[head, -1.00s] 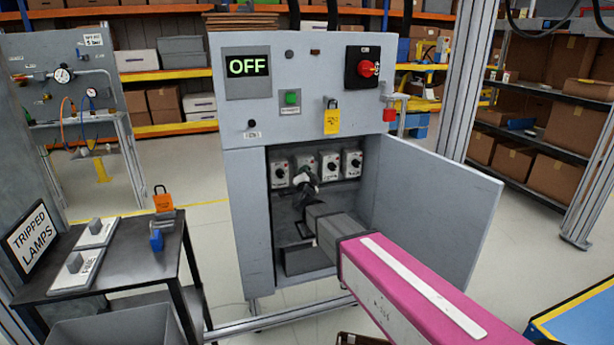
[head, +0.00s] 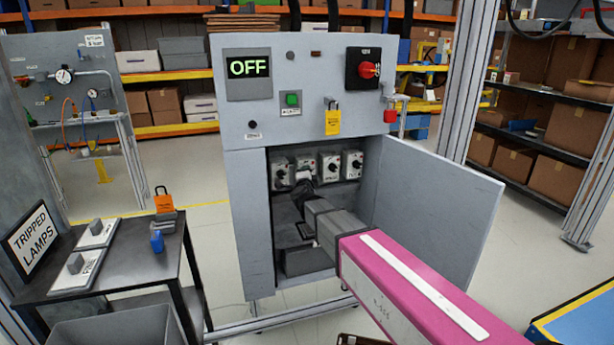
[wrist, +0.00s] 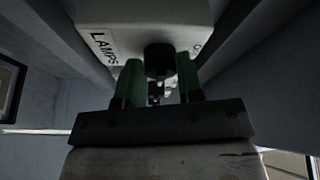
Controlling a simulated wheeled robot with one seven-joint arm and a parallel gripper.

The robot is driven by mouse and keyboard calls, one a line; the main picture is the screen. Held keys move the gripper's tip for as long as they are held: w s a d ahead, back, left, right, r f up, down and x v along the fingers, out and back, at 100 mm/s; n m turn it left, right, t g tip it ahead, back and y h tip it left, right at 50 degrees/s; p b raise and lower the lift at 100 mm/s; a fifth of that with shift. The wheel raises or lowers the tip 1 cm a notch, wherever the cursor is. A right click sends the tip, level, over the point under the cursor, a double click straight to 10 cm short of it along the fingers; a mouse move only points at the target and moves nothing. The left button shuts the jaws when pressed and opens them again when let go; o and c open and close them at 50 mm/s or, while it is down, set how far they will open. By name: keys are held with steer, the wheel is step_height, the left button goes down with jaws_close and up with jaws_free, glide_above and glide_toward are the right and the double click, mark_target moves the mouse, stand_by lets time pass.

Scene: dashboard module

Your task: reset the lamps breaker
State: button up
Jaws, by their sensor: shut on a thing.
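The lamps breaker is a pale box lettered LAMPS (wrist: 145,12) in the wrist view, with a round black knob (wrist: 159,60) on its face. My gripper (wrist: 162,75) has its two green fingers on either side of this knob, shut on it. In the head view my gripper (head: 304,180) reaches into the open grey cabinet (head: 242,200) at the second breaker from the left (head: 306,161), which it partly hides. A sign (head: 31,238) at left reads TRIPPED LAMPS. The cabinet's display (head: 248,68) reads OFF.
Other breakers stand beside it, one at left (head: 280,174) and two at right (head: 329,165), (head: 352,164). The cabinet door (head: 440,205) hangs open at right. A yellow padlock tag (head: 332,121) hangs above the opening. A dark table (head: 130,262) stands at left.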

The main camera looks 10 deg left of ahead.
steer(key=o, duration=0.9)
steer(key=shift+s, duration=0.1)
steer(key=s, duration=0.3)
steer(key=s+d, duration=0.1)
steer(key=s, duration=0.3)
steer(key=s+d, duration=0.1)
steer(key=s, duration=0.2)
steer(key=shift+s+f, duration=0.2)
steer(key=shift+f, duration=0.1)
